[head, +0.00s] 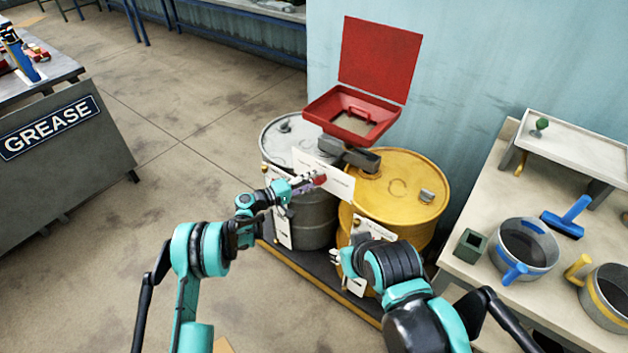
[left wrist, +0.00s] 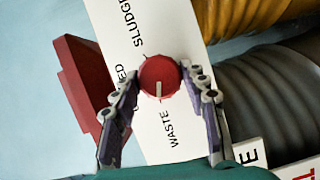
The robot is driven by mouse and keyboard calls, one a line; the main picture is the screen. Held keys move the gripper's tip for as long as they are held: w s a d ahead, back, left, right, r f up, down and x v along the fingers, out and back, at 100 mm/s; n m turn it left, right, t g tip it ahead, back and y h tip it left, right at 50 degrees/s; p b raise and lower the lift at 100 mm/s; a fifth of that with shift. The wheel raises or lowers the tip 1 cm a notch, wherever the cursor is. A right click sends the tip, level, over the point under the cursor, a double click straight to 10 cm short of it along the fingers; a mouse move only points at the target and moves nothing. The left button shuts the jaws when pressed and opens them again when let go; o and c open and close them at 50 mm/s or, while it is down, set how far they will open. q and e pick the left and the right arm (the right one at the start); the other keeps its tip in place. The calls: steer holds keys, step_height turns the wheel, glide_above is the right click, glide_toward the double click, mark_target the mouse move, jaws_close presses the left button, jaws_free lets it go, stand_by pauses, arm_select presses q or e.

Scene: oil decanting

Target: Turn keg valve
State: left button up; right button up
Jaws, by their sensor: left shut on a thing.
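The valve is a small red round knob (head: 320,179) on the front of a white label board by the drums. In the left wrist view the red knob (left wrist: 159,77) sits between my two fingers, its white pointer mark lying along the picture's vertical. My left gripper (head: 309,183) is shut on the knob from the left and front. The white board (left wrist: 150,25) carries the words WASTE and SLUDGE, and another word is partly hidden by a finger. My right gripper (head: 338,258) is low in front of the yellow drum, apart from the knob; its finger opening is unclear.
A grey drum (head: 312,225) and a yellow drum (head: 415,188) stand on a dark pallet. A red open-lidded funnel box (head: 325,106) sits above them. A bench (head: 478,208) with a blue-handled pot (head: 524,252) stands right. Open floor (head: 190,130) lies left.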

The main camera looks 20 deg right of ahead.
arm_select(q)
steer(key=o, duration=1.2)
steer(key=shift+c, duration=0.2)
steer(key=v, duration=1.2)
steer(key=shift+r, duration=0.1)
